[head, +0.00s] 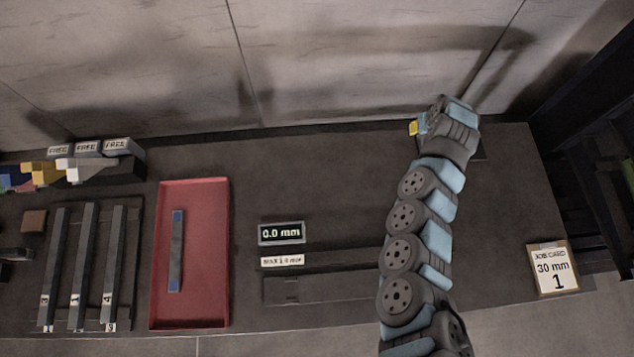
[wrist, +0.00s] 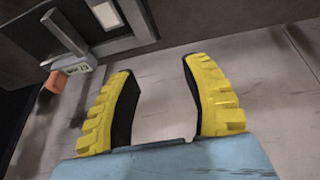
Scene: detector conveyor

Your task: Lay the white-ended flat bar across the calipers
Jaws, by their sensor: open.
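No plainly white-ended flat bar stands out. In the head view, a white-faced piece (head: 85,170) shows among coloured pieces at the left, too small to tell its shape. A grey flat bar (head: 176,250) with blue ends lies in the red tray (head: 219,260). The 0.0 mm readout (head: 281,233) stands behind dark flat rails (head: 320,288); I cannot tell whether these are the calipers. My gripper (wrist: 160,75) is open and empty in the wrist view. In the head view my arm reaches over the right part of the bench and covers the rails' right end.
Several dark bars (head: 87,260) with white number tags lie on a rack at left. Blocks marked FREE (head: 88,147) stand at the back left. A job card (head: 552,268) reads 30 mm, 1. The wrist view shows an orange block (wrist: 57,82) beside a grey labelled piece (wrist: 72,50).

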